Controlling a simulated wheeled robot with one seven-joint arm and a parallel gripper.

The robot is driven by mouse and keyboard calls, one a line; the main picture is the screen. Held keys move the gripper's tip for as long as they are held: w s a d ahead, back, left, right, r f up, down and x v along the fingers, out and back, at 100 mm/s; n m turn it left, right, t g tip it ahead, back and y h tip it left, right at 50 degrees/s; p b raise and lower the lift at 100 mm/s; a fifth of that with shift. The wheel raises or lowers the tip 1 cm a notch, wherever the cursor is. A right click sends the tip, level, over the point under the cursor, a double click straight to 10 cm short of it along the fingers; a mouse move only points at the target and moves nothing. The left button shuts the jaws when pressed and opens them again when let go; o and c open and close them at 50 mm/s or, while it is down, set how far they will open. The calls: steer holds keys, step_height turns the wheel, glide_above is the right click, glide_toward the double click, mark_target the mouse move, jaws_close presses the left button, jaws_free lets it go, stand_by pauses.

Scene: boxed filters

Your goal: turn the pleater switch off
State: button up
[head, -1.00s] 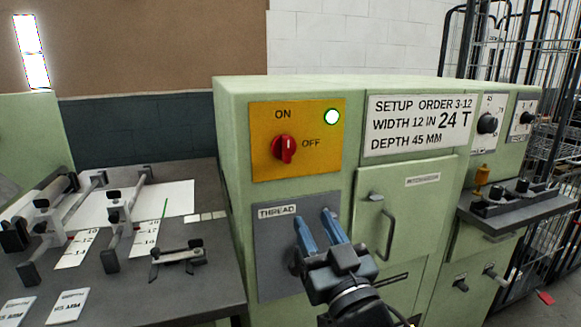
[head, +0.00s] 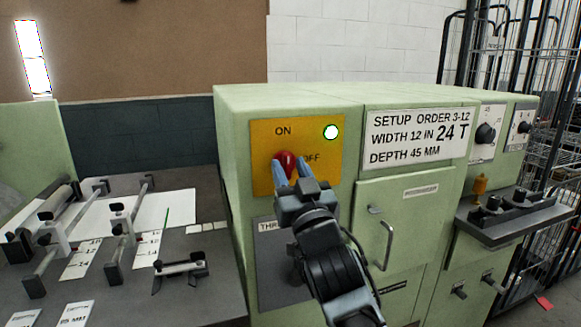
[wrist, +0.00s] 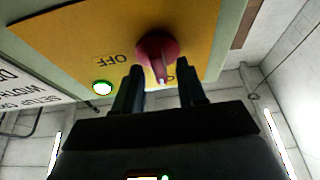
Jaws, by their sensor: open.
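The pleater switch is a red rotary knob (head: 287,160) on a yellow plate (head: 262,180) marked ON above and OFF to the right. A lamp (head: 331,132) at the plate's upper right glows white-green. My gripper (head: 290,170) is in front of the lower part of the knob, with its blue fingers pointing at the plate. In the wrist view the knob (wrist: 157,48) lies just beyond and between the two fingertips (wrist: 162,75), and the fingers are apart with nothing held. The knob's lower part is hidden in the head view, and I cannot tell whether the fingers touch it.
The green machine (head: 290,98) carries a setup sign (head: 418,136) right of the plate and a door with a handle (head: 388,245) below. A grey THREAD panel (head: 265,265) is under the plate. A bench with rails (head: 210,285) stands at left, a wire cage at right.

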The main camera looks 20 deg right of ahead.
steer(key=shift+w, duration=0.1)
jaws_close()
stand_by(0.3)
